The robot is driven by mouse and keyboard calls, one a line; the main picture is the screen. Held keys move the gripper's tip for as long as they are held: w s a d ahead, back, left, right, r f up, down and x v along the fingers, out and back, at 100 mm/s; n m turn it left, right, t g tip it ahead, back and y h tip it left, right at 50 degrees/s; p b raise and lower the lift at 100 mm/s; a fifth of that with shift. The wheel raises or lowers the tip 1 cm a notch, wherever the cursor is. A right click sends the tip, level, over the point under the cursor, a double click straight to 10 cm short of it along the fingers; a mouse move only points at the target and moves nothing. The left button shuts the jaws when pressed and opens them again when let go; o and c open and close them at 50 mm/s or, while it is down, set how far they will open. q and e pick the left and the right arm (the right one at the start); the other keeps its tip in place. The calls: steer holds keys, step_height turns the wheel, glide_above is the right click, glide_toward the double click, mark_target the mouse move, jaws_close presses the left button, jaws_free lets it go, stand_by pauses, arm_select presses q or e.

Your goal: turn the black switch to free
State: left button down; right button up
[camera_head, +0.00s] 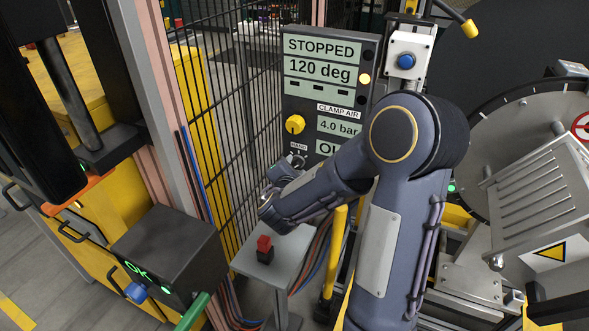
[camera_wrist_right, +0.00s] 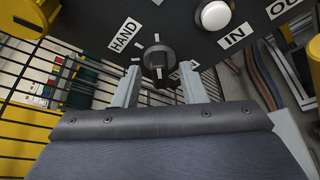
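The black switch (camera_wrist_right: 160,62) sits on the dark panel in the right wrist view, with white marks around it. The HAND label (camera_wrist_right: 124,35) is at its upper left. Another label (camera_wrist_right: 184,69) at its lower right is partly hidden by a finger and cannot be read. My right gripper (camera_wrist_right: 160,88) is open, with one finger on each side just below the switch; I cannot tell whether either touches it. In the head view the switch (camera_head: 298,160) is small, beside my right gripper (camera_head: 284,175). My left gripper is not in view.
The control panel (camera_head: 331,60) reads STOPPED, 120 deg and 4.0 bar. A yellow knob (camera_head: 295,124) is above the switch. A white button (camera_wrist_right: 214,15) is close to its upper right. A red button (camera_head: 264,245) stands on a grey stand below. Wire fencing (camera_head: 225,110) is behind.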

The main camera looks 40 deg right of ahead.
steer(key=shift+c, duration=0.2)
jaws_close()
steer(key=n+g+p, duration=0.1)
steer(key=p, duration=0.1)
steer(key=n+g+p, duration=0.1)
steer(key=n, duration=0.1)
steer(key=shift+w+a+r+h+p, duration=0.15)
steer(key=shift+w+r+h+p, duration=0.05)
steer(key=shift+r+h+p, duration=0.2)
steer(key=shift+w+f+n+g+p, duration=0.15)
steer(key=shift+n+g+p, duration=0.85)
steer(key=shift+n+p, duration=0.4)
steer(key=shift+h, duration=0.4)
